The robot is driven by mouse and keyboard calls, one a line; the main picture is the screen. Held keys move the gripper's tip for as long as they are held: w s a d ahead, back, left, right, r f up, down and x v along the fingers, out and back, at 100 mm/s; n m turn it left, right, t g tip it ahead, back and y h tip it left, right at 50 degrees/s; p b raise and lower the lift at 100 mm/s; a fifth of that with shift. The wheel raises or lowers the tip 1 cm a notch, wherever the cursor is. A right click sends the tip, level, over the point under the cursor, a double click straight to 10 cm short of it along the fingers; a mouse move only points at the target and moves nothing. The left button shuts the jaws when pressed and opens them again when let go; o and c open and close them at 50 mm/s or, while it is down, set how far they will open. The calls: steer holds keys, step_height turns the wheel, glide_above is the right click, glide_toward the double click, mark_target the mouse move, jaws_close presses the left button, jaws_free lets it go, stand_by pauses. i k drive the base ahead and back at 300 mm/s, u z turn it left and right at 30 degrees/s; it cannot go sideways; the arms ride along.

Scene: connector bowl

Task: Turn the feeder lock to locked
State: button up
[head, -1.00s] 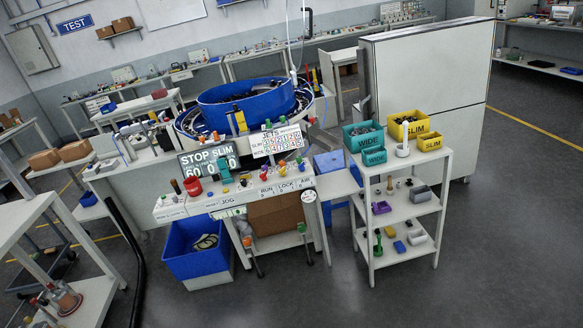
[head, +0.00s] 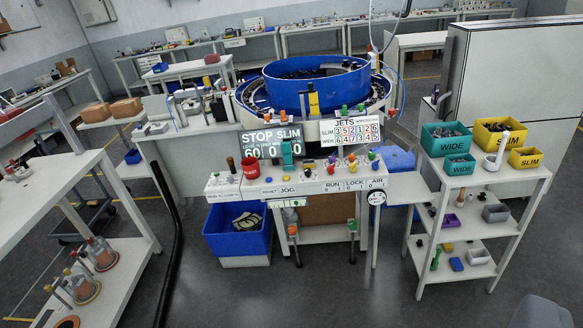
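The feeder control panel (head: 290,189) is on the front of the bench below the blue bowl, near the middle of the view. Its LOCK label (head: 353,185) sits between the RUN label (head: 333,187) and the AIR label (head: 377,183). Small coloured knobs stand on the bench top above these labels. They are too small to tell which one is the lock or how it is turned. The blue feeder bowl (head: 315,82) stands behind, holding dark parts. A black sign (head: 271,142) reads STOP SLIM. My gripper is not in view.
A white shelf cart (head: 480,181) with teal and yellow bins stands at the right. A white table (head: 70,160) is at the left. Grey floor (head: 330,295) is clear in front.

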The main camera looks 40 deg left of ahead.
mark_target(352, 166)
steer(key=u, duration=0.2)
steer(key=i, duration=2.4)
steer(key=u, duration=0.95)
